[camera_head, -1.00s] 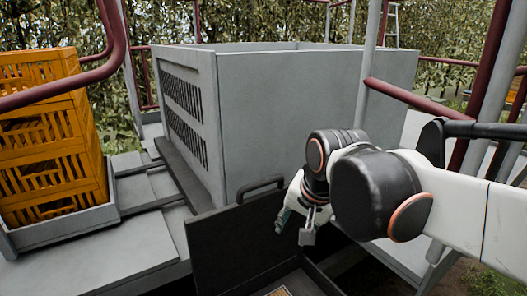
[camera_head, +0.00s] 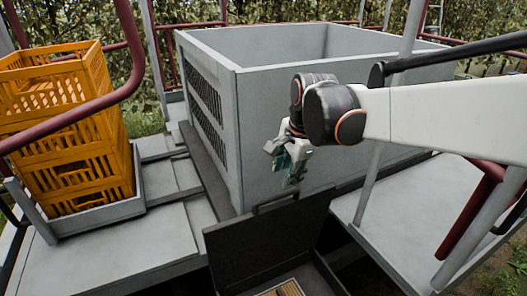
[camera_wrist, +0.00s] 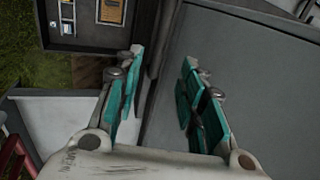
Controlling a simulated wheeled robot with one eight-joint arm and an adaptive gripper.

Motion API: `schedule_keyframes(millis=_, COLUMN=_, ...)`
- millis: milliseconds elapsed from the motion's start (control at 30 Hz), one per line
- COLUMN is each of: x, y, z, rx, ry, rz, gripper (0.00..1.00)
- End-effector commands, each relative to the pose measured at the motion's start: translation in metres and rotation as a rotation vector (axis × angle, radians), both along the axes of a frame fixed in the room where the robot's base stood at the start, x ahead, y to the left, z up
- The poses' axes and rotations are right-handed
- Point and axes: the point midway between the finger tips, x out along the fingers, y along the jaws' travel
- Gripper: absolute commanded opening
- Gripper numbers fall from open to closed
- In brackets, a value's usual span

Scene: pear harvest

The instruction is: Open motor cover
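The motor cover (camera_head: 265,240) is a dark panel standing raised, with a bar handle (camera_head: 274,202) on its top edge. Below it the open motor box shows a yellowish label (camera_head: 284,288); the box interior also shows in the wrist view (camera_wrist: 85,22). My gripper (camera_head: 292,172) is above the handle, apart from it, in front of the grey bin. In the wrist view my gripper (camera_wrist: 160,95) has its teal fingers spread with nothing between them.
A large grey bin (camera_head: 290,125) stands just behind the cover. Stacked orange crates (camera_head: 70,140) stand at left on the grey platform (camera_head: 110,245). Dark red rails (camera_head: 75,110) and a grey post (camera_head: 385,150) stand around the platform.

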Motion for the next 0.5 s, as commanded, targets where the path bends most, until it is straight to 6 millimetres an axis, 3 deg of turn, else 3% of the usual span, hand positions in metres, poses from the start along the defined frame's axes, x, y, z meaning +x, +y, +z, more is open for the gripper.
schedule_keyframes(millis=300, x=0.019, y=0.007, z=-0.06, rx=-0.001, ry=0.0, rz=0.002, gripper=0.36)
schedule_keyframes(millis=500, x=0.026, y=0.01, z=-0.086, rx=-0.001, ry=-0.001, rz=0.002, gripper=0.36)
